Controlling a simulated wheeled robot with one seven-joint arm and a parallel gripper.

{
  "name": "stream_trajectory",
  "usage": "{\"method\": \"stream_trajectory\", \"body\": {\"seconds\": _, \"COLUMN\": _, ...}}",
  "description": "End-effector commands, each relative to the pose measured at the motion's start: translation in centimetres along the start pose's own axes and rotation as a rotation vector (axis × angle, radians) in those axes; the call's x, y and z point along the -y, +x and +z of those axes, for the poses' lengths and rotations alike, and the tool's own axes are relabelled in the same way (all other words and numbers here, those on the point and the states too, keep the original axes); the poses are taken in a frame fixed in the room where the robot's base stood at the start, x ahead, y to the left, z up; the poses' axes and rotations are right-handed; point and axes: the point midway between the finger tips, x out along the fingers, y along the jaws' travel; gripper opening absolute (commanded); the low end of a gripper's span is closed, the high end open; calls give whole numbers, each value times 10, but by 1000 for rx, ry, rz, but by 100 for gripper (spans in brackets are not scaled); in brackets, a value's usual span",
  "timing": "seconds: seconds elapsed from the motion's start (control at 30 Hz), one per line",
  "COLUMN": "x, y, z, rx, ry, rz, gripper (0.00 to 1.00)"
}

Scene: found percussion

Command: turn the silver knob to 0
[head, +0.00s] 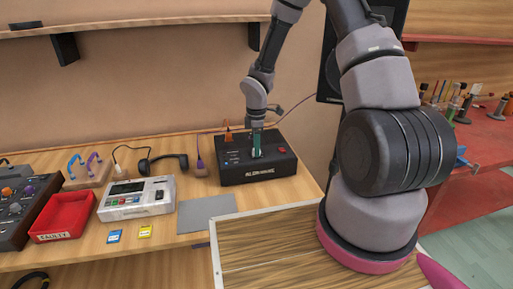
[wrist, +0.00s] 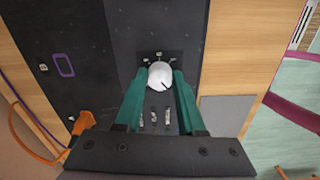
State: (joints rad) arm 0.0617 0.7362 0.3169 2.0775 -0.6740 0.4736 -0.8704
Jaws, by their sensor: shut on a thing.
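The silver knob (wrist: 160,75) sits on the top face of a black box (head: 235,176), which stands on the wooden bench. In the wrist view the knob looks round and pale, with a dark pointer line towards its lower right. Small marks surround its far side, too small to read. My gripper (wrist: 160,82) has green fingers on both sides of the knob, shut on it. In the head view my gripper (head: 257,150) reaches down onto the box and hides the knob.
An orange plug (wrist: 82,124) with a cable is in the box near my gripper. A grey mat (head: 206,213) lies in front of the box.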

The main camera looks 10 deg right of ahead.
Motion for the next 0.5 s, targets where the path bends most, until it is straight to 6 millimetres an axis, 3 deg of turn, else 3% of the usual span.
{"method": "stream_trajectory", "body": {"seconds": 0.5, "x": -1, "y": -1, "z": -1, "rx": -1, "ry": -144, "rz": 3, "gripper": 0}}
